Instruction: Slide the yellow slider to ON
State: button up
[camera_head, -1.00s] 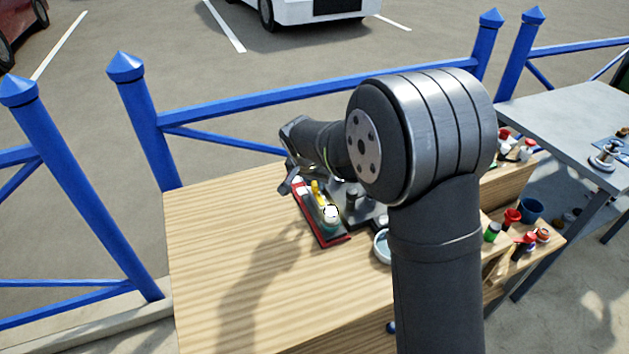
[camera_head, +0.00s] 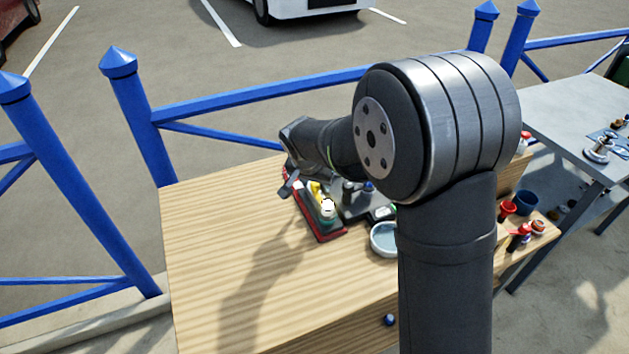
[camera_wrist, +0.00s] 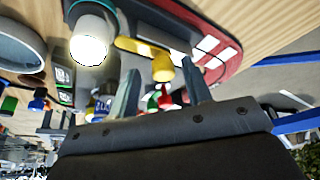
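The yellow slider (camera_head: 316,189) sits on a dark panel with a red edge (camera_head: 331,237) on the wooden table, partly hidden behind my arm. In the wrist view its yellow knob (camera_wrist: 162,67) stands up from the panel, whose red border (camera_wrist: 232,50) and white markings lie beside it. I cannot read any ON label. A white bulb (camera_wrist: 90,38) is on the same panel; it also shows in the head view (camera_head: 327,206). My gripper (camera_wrist: 160,70) is open, its two fingers apart on either side of the knob in the wrist picture. I cannot tell whether they touch it.
A round pale dish (camera_head: 384,240) and a grey board (camera_head: 352,207) with dark parts are right of the panel. Red and blue cups (camera_head: 526,202) stand on a lower shelf at right. The wooden table (camera_head: 220,240) is clear at left. A blue railing (camera_head: 260,97) runs behind.

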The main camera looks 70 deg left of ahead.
jog(key=v, duration=1.7)
jog(key=shift+r, duration=0.2)
jog(key=x, duration=1.7)
jog(key=shift+a+f, duration=0.15)
jog(key=shift+f, duration=0.1)
jog(key=shift+a, duration=0.1)
jog(key=shift+r, duration=0.1)
